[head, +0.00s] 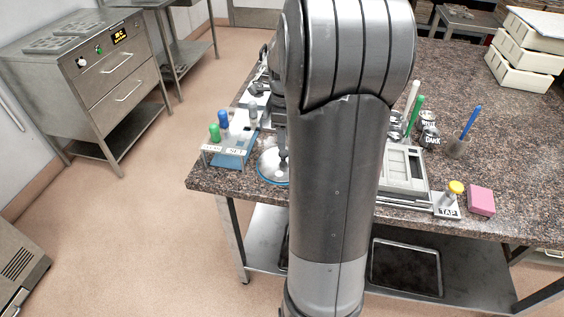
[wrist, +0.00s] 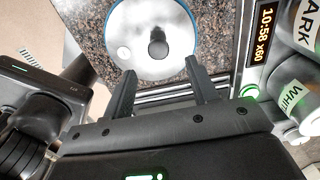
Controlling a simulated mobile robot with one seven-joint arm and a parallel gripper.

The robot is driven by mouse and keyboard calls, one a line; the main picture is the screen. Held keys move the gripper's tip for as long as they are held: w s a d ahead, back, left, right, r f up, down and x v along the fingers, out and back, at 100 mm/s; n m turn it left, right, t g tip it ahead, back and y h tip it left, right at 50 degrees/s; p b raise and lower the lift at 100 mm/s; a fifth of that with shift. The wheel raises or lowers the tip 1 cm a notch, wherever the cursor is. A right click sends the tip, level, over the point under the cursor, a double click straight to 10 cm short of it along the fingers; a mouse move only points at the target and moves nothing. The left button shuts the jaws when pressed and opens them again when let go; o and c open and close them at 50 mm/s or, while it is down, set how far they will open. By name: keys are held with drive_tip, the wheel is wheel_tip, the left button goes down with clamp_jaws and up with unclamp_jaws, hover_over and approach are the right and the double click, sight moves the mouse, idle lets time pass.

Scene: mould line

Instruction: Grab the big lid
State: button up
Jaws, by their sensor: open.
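The big lid (wrist: 178,50) is a round, shiny steel disc with a blue rim and a dark upright knob at its middle. It lies on the speckled stone counter, at the top of the wrist view. In the head view the lid (head: 268,168) is at the counter's front left, its right side hidden by my arm. My gripper (wrist: 160,70) is open and empty. In the wrist view its two fingertips point at the lid's near edge, with the knob beyond them. I cannot tell the height of the fingertips above the lid.
A blue rack (head: 233,155) with several coloured-topped holders stands left of the lid. A display unit (wrist: 262,42) and jars labelled white (wrist: 293,97) and dark are close on the right in the wrist view. A pink block (head: 481,201) and cream trays (head: 520,70) stand farther right.

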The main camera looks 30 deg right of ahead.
sight(283, 152)
wheel_tip(283, 152, down, 6)
drive_tip(key=shift+a+r, duration=0.1)
drive_tip(key=shift+a, duration=0.05)
idle(0.3)
drive_tip(key=c, duration=1.1)
drive_tip(key=shift+r, duration=0.15)
drive_tip(key=shift+c, duration=0.2)
